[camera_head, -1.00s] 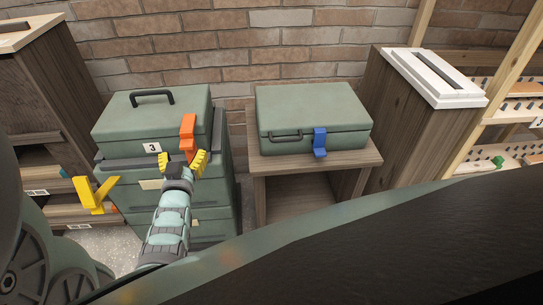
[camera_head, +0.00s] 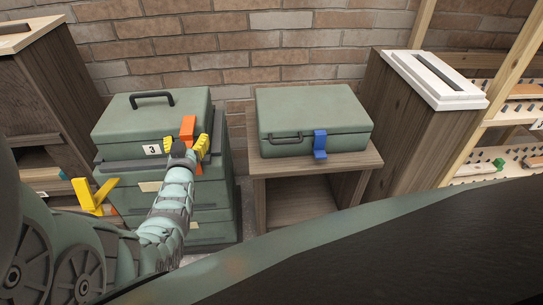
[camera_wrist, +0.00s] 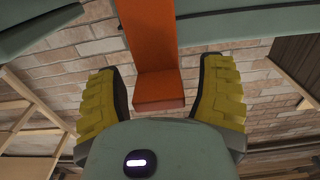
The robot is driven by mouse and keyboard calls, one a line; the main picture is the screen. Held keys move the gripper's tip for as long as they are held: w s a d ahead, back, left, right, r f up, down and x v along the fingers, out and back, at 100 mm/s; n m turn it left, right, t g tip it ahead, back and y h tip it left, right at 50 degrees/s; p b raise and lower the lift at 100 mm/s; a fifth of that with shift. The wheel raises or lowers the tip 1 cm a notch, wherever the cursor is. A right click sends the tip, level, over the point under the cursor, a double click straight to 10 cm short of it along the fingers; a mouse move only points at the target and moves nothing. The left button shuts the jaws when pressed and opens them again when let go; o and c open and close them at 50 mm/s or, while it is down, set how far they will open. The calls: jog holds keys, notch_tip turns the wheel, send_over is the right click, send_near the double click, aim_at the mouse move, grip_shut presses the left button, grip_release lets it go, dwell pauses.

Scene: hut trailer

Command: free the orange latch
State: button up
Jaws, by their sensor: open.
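The orange latch (camera_head: 187,127) is on the front of the green case (camera_head: 130,133) marked 3, at the left in the head view. My gripper (camera_head: 190,147) is at the latch, with its yellow fingers open; its wrist hides the latch's lower part there. In the wrist view the orange latch (camera_wrist: 154,75) hangs down between the two yellow fingers of my gripper (camera_wrist: 158,90). A gap shows on each side, so neither finger appears to touch it.
A second green case (camera_head: 312,110) with a blue latch (camera_head: 320,145) sits on a wooden stand (camera_head: 258,200) to the right. A wooden bin with a white slotted top (camera_head: 437,78) stands farther right. A yellow object (camera_head: 92,197) is at the left.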

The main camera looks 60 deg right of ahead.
jog(key=shift+c, duration=0.3)
grip_shut()
jog(key=shift+a+f, duration=0.15)
